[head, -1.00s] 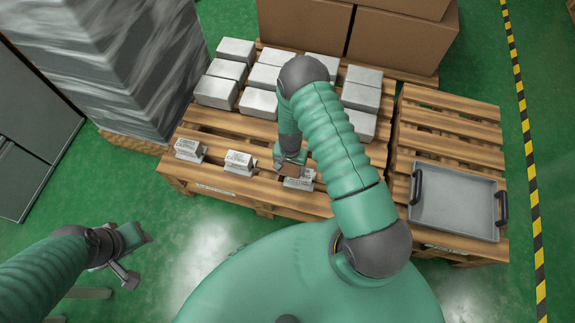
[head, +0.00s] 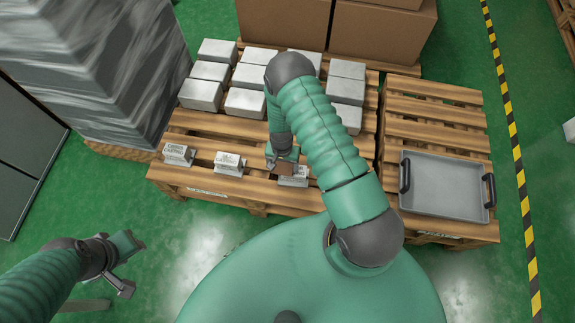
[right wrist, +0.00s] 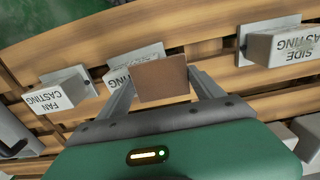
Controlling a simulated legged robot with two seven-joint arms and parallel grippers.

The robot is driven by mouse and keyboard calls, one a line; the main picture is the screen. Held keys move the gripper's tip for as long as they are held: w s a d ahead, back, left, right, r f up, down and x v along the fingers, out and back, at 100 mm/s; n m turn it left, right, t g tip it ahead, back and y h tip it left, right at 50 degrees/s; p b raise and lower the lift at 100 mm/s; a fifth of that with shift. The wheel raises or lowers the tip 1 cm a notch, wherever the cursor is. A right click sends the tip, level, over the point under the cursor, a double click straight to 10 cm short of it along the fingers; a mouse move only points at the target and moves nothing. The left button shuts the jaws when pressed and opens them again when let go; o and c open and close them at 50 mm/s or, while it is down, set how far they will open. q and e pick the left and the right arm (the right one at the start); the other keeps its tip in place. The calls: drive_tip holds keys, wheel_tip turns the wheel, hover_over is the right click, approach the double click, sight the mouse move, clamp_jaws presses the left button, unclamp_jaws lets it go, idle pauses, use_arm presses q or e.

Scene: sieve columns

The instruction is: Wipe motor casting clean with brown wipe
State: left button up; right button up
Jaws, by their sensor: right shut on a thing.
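My right gripper (head: 281,162) is shut on a brown wipe (right wrist: 161,80), a flat square pad between its fingers. The wipe is right at a light grey casting (head: 293,176) on the pallet's front boards and partly covers it. In the right wrist view that casting (right wrist: 117,80) shows behind the wipe, its label mostly hidden, so I cannot read which casting it is. I cannot tell if wipe and casting touch. A side casting (right wrist: 284,45) and a fan casting (right wrist: 56,92) stand either side. My left gripper (head: 131,264) is open and empty over the floor.
Two more labelled castings (head: 178,154) (head: 229,164) stand left on the wooden pallet (head: 190,182). Several grey blocks (head: 245,103) stand behind. A grey tray (head: 445,208) lies on the right pallet. Cartons and a wrapped stack stand behind. My right arm hides some boards.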

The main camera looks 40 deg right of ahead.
drive_tip(key=shift+w+a+b, duration=0.3)
drive_tip(key=shift+w+a, duration=0.6)
drive_tip(key=shift+w, duration=0.15)
drive_tip(key=shift+s+d+r+p, duration=0.2)
drive_tip(key=shift+s+d+p, duration=0.25)
drive_tip(key=shift+s+d, duration=0.3)
drive_tip(key=shift+s+d+f+p, duration=0.1)
drive_tip(key=shift+s+d+p, duration=0.1)
drive_tip(key=shift+s+d, duration=0.45)
drive_tip(key=shift+s+d+f+p, duration=0.15)
drive_tip(key=shift+s+d, duration=0.25)
drive_tip(key=shift+s, duration=0.35)
drive_tip(key=shift+w+a+r+b, duration=0.1)
drive_tip(key=shift+w+a+b, duration=0.2)
drive_tip(key=shift+w+a, duration=0.7)
drive_tip(key=shift+w+a+b, duration=0.3)
drive_tip(key=shift+w+a, duration=0.5)
drive_tip(key=shift+w, duration=0.35)
drive_tip(key=shift+r, duration=0.1)
wheel_tip(320, 180, up, 6)
drive_tip(key=p, duration=0.5)
